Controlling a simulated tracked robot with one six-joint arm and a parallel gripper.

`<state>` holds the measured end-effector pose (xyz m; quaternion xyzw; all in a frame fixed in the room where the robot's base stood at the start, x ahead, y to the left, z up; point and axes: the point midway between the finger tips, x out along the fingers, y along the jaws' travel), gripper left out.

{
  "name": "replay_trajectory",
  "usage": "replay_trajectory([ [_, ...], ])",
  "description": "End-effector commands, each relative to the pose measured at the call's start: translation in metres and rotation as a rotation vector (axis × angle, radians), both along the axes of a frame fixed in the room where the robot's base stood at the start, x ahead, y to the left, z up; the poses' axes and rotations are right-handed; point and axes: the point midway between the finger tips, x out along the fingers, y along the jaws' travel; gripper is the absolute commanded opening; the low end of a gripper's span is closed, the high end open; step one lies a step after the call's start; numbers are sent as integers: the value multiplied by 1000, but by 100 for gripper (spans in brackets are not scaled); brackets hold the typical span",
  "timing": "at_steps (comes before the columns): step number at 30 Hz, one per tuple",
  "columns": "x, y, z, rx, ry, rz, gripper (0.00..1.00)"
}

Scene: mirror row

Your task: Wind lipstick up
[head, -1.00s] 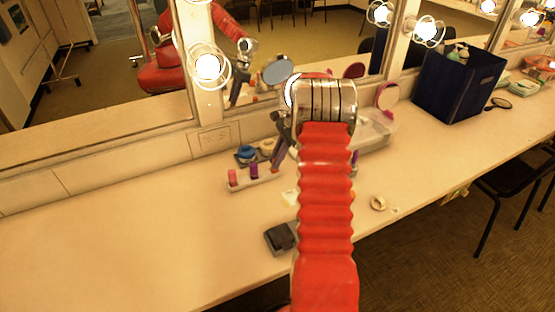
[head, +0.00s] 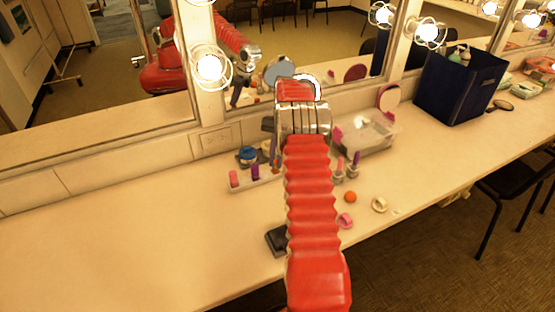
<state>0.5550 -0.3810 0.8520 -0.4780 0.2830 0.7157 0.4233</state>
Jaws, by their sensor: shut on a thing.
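My gripper (head: 271,150) is behind and below my silver wrist, low over the right end of the white lipstick rack (head: 266,180), and only its left edge shows. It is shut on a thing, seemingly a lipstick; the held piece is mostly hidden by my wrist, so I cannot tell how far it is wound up. A pink lipstick (head: 234,179) and a purple lipstick (head: 255,171) stand upright in the rack, left of the gripper.
A dark case (head: 277,241) is near the front edge. A blue bin (head: 459,85) stands farther right. The left counter is clear.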

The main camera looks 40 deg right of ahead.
Motion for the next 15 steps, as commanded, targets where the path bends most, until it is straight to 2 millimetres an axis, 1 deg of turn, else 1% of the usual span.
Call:
replay_trajectory([
  [6,0,0,0,0,1,89,0],
  [15,0,1,0,1,2,121,0],
])
